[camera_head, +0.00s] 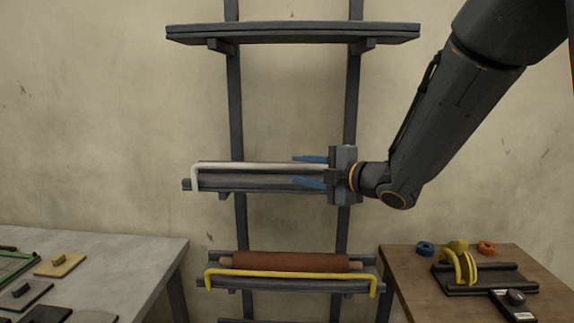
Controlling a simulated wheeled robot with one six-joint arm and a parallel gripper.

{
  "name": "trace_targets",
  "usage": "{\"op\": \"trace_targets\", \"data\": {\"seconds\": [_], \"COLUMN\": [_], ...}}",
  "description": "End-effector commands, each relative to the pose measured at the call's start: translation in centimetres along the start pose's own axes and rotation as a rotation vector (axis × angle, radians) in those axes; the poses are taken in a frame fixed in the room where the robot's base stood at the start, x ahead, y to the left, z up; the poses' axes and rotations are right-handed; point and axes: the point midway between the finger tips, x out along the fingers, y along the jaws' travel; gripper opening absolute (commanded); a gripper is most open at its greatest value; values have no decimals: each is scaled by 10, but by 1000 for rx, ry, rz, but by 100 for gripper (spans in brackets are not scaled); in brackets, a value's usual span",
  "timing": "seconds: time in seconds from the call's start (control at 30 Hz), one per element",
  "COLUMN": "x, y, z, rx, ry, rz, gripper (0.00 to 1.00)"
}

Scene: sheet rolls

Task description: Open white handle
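The white handle (255,166) is a long, thin bar along the front of the middle shelf (260,187). Its left end bends down at the shelf's left edge, and its right end is hidden behind my gripper. My gripper (296,171) is at the right part of this shelf, with its two blue fingers pointing left. The fingers are apart, one above the bar and one below it in the picture. I cannot tell whether the bar lies between them in depth or whether they touch it. No roll shows on this shelf.
A lower shelf holds a red-brown roll (290,261) behind a yellow handle (290,274). An empty top shelf (290,32) is above. A grey table (130,262) with flat items stands left. A brown table (410,267) at right holds a yellow-and-black tool (462,263) and small rings.

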Motion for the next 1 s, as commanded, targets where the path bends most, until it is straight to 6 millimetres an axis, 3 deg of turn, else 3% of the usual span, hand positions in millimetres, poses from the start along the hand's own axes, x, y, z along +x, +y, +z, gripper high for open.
{"op": "trace_targets", "data": {"seconds": [0.4, 0.83, 1.0], "x": [54, 65, 65], "y": [1, 0, 0], "z": [5, 4, 4], "rx": [2, 1, 1], "ry": [-9, -7, -6], "rz": [0, 1, 1], "gripper": [32, 32, 6]}}
